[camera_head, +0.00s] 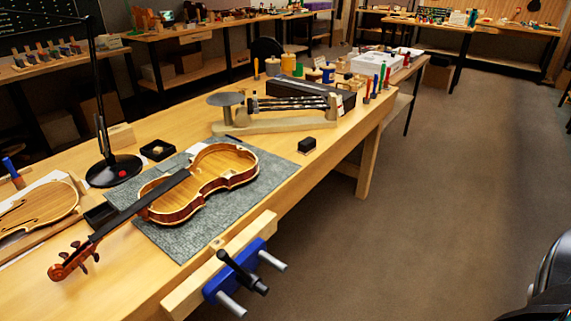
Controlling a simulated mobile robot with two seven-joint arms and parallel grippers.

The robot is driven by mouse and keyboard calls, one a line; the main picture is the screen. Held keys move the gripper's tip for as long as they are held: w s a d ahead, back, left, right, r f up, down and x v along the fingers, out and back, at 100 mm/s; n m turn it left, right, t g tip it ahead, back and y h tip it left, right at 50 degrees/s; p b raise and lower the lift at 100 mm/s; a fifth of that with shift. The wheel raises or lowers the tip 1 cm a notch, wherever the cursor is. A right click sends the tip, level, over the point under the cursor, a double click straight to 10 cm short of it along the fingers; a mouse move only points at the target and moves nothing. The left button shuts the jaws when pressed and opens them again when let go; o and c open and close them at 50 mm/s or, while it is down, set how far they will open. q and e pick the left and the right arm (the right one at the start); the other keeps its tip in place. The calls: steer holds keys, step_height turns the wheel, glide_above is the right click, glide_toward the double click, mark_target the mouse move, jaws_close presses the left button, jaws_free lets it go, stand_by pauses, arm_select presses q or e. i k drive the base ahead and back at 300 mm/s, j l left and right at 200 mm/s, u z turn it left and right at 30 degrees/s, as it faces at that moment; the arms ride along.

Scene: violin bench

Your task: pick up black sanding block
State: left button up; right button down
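A small black block (307,144) with a lighter underside, which looks like the black sanding block, lies on the wooden workbench (338,158). It sits near the bench's right edge, in front of the wooden stand and to the right of the violin. Nothing covers it from this view. Neither of my grippers can be made out. A dark, shiny part at the lower right edge may be part of my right arm.
A violin (205,180) lies on a grey mat (257,186). A stand with a round plate (226,100) is behind the block. A blue vise (236,270) juts from the front edge. A black lamp (113,170) stands at left. Open floor (440,190) lies right.

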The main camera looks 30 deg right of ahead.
mark_target(308, 145)
steer(key=l+u, duration=0.5)
steer(key=l, duration=2.1)
steer(key=k, duration=0.1)
